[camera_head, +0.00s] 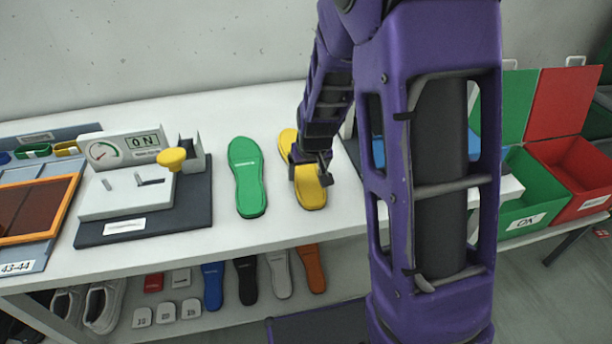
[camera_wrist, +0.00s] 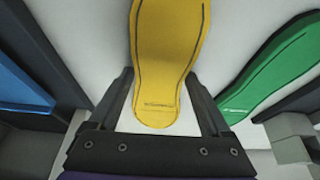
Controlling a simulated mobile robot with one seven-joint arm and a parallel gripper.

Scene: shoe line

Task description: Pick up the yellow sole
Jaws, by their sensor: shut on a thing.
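The yellow sole (camera_head: 311,193) lies on the white table to the right of the green sole. My gripper (camera_head: 310,173) is over its middle, with a finger on each side, and hides part of it. In the wrist view the yellow sole (camera_wrist: 168,60) runs between the two fingers of my gripper (camera_wrist: 165,100). The jaws are shut on the sole. It appears at table level; I cannot tell any gap beneath it.
The green sole (camera_head: 246,176) lies close by on the left. A gauge device (camera_head: 125,190) stands further left. An open green bin (camera_head: 528,185) and a red bin (camera_head: 578,170) stand at the right. Several soles and shoes sit on the shelf below. My arm hides part of the table's right side.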

